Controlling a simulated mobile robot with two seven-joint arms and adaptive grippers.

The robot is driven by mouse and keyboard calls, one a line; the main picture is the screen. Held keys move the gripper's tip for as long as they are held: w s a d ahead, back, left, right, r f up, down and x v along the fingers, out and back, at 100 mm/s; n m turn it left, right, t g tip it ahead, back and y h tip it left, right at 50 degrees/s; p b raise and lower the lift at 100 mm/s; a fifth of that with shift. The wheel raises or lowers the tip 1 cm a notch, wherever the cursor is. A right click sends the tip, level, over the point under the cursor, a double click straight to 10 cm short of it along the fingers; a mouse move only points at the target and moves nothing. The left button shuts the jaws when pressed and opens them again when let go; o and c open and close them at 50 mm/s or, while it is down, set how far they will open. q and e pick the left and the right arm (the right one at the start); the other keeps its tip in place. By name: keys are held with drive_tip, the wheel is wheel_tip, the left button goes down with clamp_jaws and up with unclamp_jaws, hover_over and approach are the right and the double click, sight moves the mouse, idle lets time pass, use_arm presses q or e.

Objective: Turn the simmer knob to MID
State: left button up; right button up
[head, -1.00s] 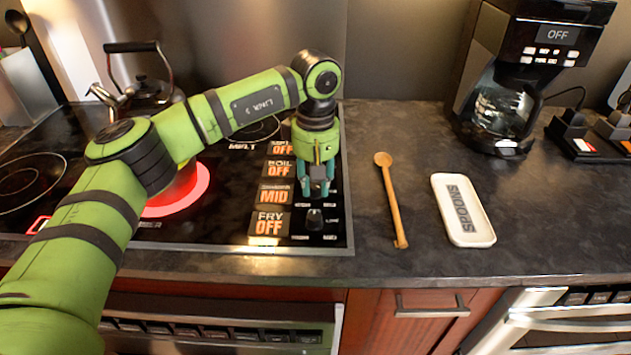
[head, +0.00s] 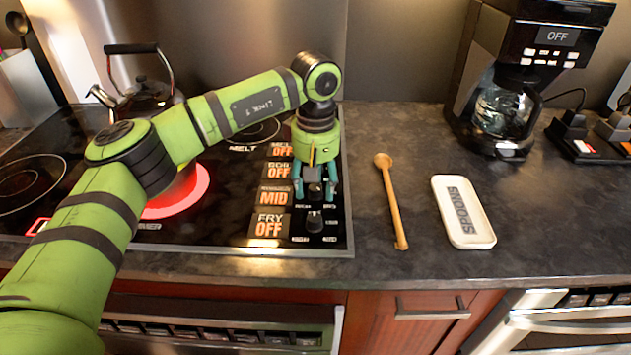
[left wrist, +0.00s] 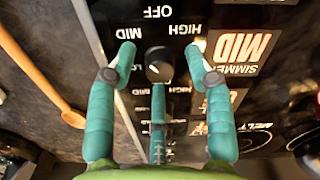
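The simmer display (head: 273,196) on the stove reads MID in orange; it also shows in the left wrist view (left wrist: 240,48). My left gripper (head: 315,192) points down over the column of knobs at the stove's right side. In the left wrist view its teal fingers (left wrist: 160,65) are spread apart, with a dark round knob (left wrist: 158,68) between their tips. This knob lies level with the simmer display and has a pale mark on it. Printed OFF, HIGH, MID and LOW surround it. The fingers look clear of the knob. My right gripper is not in view.
The fry knob (head: 315,221) is just in front of the gripper; the fry display (head: 269,225) reads OFF. A burner (head: 185,195) glows red and a kettle (head: 145,88) stands behind. A wooden spoon (head: 391,205) and spoon rest (head: 463,212) lie on the counter.

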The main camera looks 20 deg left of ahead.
sight(316, 187)
use_arm(q)
wheel_tip(316, 187, up, 12)
idle(0.6)
